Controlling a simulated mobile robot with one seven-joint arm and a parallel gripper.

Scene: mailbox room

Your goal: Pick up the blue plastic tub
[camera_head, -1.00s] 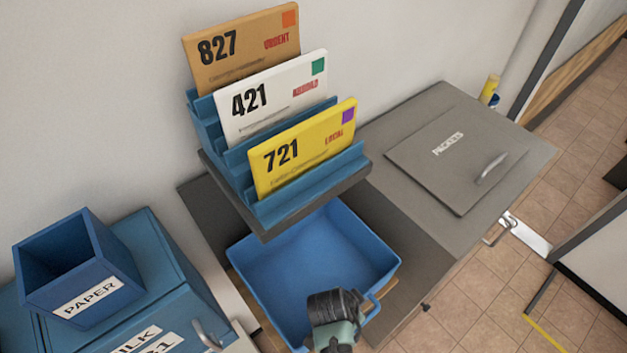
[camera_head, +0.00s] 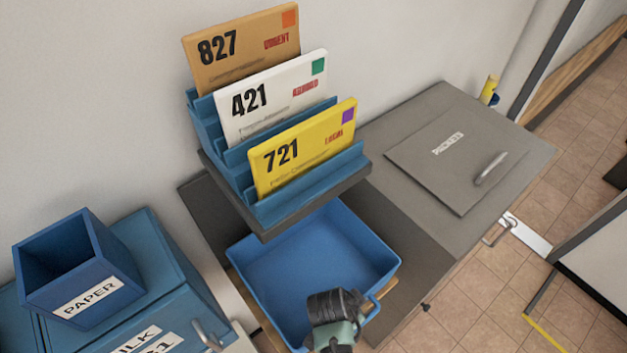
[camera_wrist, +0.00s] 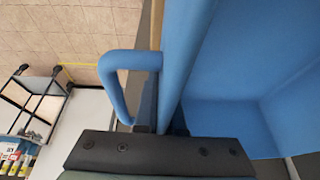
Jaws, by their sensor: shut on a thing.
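The blue plastic tub (camera_head: 315,255) sits on the dark counter below the envelope rack, open at the top and empty inside. My gripper (camera_head: 335,304) is at its near side, by the front rim and handle. In the wrist view the tub's blue wall (camera_wrist: 245,70) fills the right, and its looped handle (camera_wrist: 118,85) stands out to the left. The gripper body covers the bottom of that view, with the rim running into it.
A blue stepped rack (camera_head: 310,185) with envelopes 827, 421 and 721 stands above the tub's back. A grey packets lid (camera_head: 455,160) lies to the right. A blue paper bin (camera_head: 75,270) stands at the left on a blue box. Open floor lies at the right.

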